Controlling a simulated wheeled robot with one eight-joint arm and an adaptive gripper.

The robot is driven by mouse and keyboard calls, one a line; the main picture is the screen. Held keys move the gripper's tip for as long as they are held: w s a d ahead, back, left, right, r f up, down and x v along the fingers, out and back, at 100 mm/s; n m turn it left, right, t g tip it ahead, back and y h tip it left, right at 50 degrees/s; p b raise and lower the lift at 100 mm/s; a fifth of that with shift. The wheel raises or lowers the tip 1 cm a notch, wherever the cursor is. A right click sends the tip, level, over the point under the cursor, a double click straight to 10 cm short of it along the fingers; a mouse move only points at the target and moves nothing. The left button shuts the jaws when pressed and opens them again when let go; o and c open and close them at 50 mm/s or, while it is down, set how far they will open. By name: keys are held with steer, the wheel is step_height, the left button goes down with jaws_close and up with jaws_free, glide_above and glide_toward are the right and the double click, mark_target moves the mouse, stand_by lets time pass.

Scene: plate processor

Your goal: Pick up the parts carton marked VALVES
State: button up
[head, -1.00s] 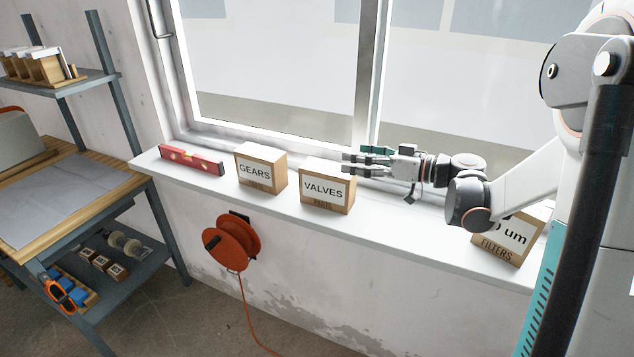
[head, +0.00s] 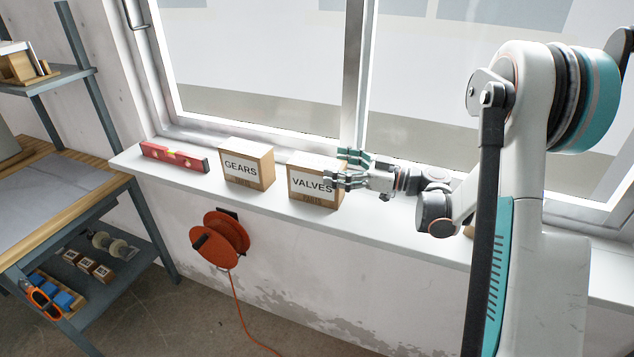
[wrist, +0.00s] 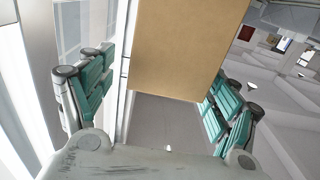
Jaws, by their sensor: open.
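The carton marked VALVES (head: 311,187) is a brown box with a white label, standing upright on the white window sill. My gripper (head: 346,166) is at its right end, open, with fingers reaching along its near and far sides. One finger covers the right part of the label in the head view. In the wrist view the carton's plain brown side (wrist: 180,45) lies between the open teal finger pads (wrist: 160,105). A gap shows between the left pads and the carton; the right pads are close to it, and contact cannot be told.
The GEARS carton (head: 247,164) stands just left of the VALVES carton, with a red spirit level (head: 175,156) farther left. The window (head: 260,70) is behind the sill (head: 270,205). An orange cable reel (head: 220,238) hangs on the wall below.

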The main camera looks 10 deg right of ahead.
mark_target(322, 163)
steer(key=b+x, duration=0.1)
steer(key=x, duration=0.3)
steer(key=shift+s+a+f, duration=0.15)
steer(key=shift+a, duration=0.1)
jaws_close()
